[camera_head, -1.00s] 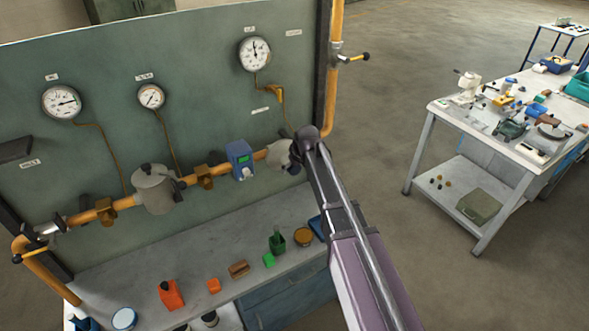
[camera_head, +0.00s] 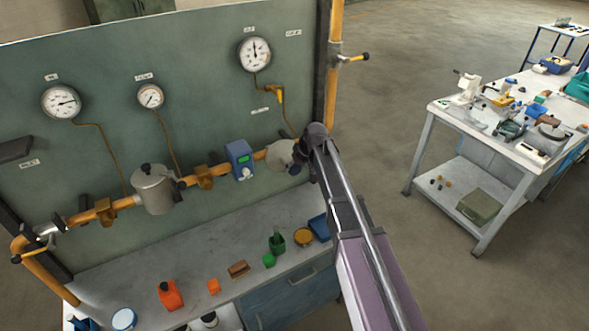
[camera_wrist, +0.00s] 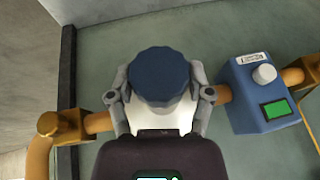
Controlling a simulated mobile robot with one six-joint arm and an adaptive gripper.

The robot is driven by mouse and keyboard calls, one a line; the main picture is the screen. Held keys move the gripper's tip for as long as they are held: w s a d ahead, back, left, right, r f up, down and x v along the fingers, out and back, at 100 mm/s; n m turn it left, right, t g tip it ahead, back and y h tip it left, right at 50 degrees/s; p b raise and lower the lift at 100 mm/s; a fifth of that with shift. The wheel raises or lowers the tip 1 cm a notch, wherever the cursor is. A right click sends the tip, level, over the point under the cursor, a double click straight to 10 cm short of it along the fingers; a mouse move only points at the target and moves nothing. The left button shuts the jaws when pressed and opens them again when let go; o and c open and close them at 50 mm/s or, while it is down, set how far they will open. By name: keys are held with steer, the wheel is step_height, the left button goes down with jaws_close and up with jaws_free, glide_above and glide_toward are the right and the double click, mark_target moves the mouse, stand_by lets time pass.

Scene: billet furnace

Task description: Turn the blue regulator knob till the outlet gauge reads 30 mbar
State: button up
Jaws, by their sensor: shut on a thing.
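The blue regulator knob (camera_wrist: 158,75) fills the middle of the wrist view, on top of a pale regulator body. My gripper (camera_wrist: 160,98) has one finger on each side of the knob and is shut on it.
A blue box device (camera_head: 239,160) sits on the pipe left of the regulator. Two more gauges (camera_head: 61,102) (camera_head: 151,97) hang on the panel. The bench (camera_head: 150,275) below holds small coloured items. A yellow-handled valve (camera_head: 353,58) is on the vertical pipe.

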steer(key=o, duration=1.1)
steer(key=shift+o, duration=0.2)
steer(key=shift+h, duration=0.3)
steer(key=shift+t+h, duration=0.5)
steer(key=p+v, duration=1.3)
steer(key=v, duration=0.1)
steer(key=s+d+f+m+g+h+b, duration=0.1)
steer(key=s+d+f+m+b, duration=0.1)
steer(key=s+d+f+b, duration=0.6)
steer(key=s+d+f+m+g+h+b, duration=0.1)
steer(key=s+d+f+m+b, duration=0.2)
steer(key=s+d+f+b, duration=0.5)
step_height(320, 180, down, 6)
steer(key=s+b, duration=0.1)
steer(key=b, duration=0.2)
steer(key=shift+d+r+g+b, duration=0.25)
steer(key=shift+d+g+b, duration=0.1)
steer(key=shift+g+b, duration=0.05)
